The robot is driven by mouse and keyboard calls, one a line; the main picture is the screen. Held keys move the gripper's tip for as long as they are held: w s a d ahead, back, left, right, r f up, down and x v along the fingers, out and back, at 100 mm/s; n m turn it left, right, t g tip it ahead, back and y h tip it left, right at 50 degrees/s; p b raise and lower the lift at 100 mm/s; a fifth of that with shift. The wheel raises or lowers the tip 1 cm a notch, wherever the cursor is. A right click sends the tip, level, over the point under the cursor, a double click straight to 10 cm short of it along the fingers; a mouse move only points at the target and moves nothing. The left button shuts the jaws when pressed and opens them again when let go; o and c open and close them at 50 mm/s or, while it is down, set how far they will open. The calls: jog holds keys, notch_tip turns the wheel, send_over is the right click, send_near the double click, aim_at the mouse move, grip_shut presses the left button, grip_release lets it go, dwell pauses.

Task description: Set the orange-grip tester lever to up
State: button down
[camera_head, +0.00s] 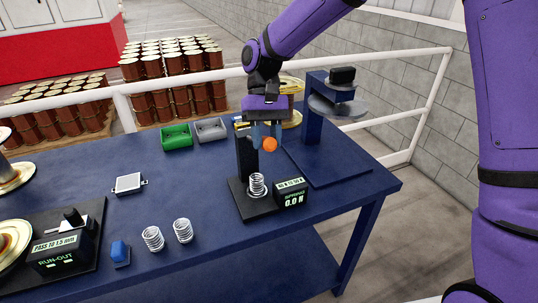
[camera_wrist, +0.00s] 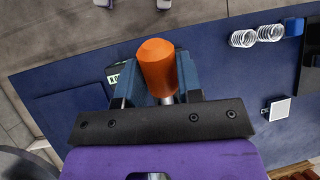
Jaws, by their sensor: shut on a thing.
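The orange grip (camera_head: 269,144) of the tester lever shows between my gripper's fingertips in the head view. It also shows large in the wrist view (camera_wrist: 157,66), with a short metal shaft below it. My gripper (camera_head: 266,135) is shut on the orange grip, one blue finger on each side. The spring tester (camera_head: 243,158) has a black upright post and a black base. A white coil spring (camera_head: 257,185) stands on its base, beneath the gripper. The tester's display box (camera_head: 291,194) reads 0.0 N. The lever's arm is mostly hidden by my gripper.
Two loose springs (camera_head: 153,238) stand on the blue table near a blue block (camera_head: 120,252). A green bin (camera_head: 176,137) and a grey bin (camera_head: 210,130) are at the back. A dark blue stand (camera_head: 314,118) with a grey disc is right of the tester.

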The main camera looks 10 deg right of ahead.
jog(key=shift+w+a+r+g+h, duration=0.2)
jog(key=shift+w+r+g, duration=0.5)
jog(key=shift+r, duration=0.15)
jog(key=shift+w+a+r+g+h, duration=0.2)
jog(key=shift+w+r+g, duration=0.35)
jog(key=shift+r+g, duration=0.25)
jog(key=shift+r, duration=0.1)
jog(key=c, duration=0.8)
grip_release()
jog(key=v, duration=1)
jog(key=shift+w+r, duration=0.25)
jog(key=shift+r, duration=0.05)
